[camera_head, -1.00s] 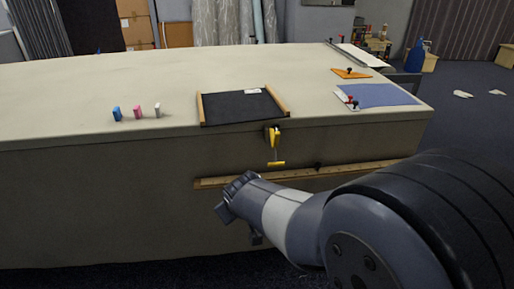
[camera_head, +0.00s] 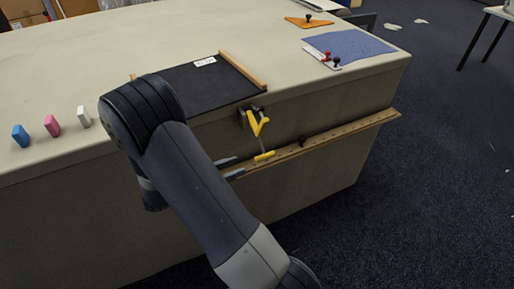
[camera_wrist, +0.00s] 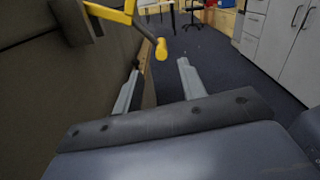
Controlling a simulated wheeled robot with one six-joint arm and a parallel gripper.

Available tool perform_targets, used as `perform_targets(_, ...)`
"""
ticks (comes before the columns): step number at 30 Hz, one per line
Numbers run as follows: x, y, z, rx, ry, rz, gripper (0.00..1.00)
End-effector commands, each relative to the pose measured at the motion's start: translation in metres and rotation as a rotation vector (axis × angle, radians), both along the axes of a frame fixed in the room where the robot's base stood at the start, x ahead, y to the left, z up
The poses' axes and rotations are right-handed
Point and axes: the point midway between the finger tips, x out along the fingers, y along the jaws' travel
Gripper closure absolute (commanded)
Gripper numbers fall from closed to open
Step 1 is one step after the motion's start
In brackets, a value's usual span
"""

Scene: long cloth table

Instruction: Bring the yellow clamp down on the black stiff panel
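The yellow clamp (camera_head: 257,122) hangs at the table's front edge, beside the near right corner of the black stiff panel (camera_head: 205,86). Its lower yellow bar (camera_head: 264,156) hangs down in front of the table's side. The panel lies flat on the table, partly hidden by my arm. My gripper (camera_head: 232,168) is low by the table's side, just left of the clamp's lower bar, mostly hidden by my arm. In the wrist view my gripper (camera_wrist: 160,78) is open and empty, and the yellow clamp (camera_wrist: 135,20) shows just beyond the fingertips.
A wooden rail (camera_head: 330,138) runs along the table's side, close to my gripper. A wooden strip (camera_head: 243,69) borders the panel. Small blue, pink and white blocks (camera_head: 52,125) stand at left. A blue sheet (camera_head: 350,45) and an orange piece (camera_head: 309,21) lie at right.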

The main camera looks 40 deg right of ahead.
Motion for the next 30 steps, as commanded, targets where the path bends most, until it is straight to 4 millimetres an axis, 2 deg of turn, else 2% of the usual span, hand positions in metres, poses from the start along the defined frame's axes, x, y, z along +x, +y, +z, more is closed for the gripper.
perform_targets(5, -0.005, -0.020, 0.001, -0.004, 0.001, -0.005, 0.61)
perform_targets(12, -0.016, -0.063, 0.000, -0.001, -0.001, -0.006, 0.61)
perform_targets(18, -0.022, -0.090, 0.000, -0.001, -0.001, -0.005, 0.61)
perform_targets(24, -0.025, -0.102, 0.000, 0.000, -0.002, -0.003, 0.61)
perform_targets(30, -0.025, -0.104, 0.000, 0.000, -0.002, -0.001, 0.61)
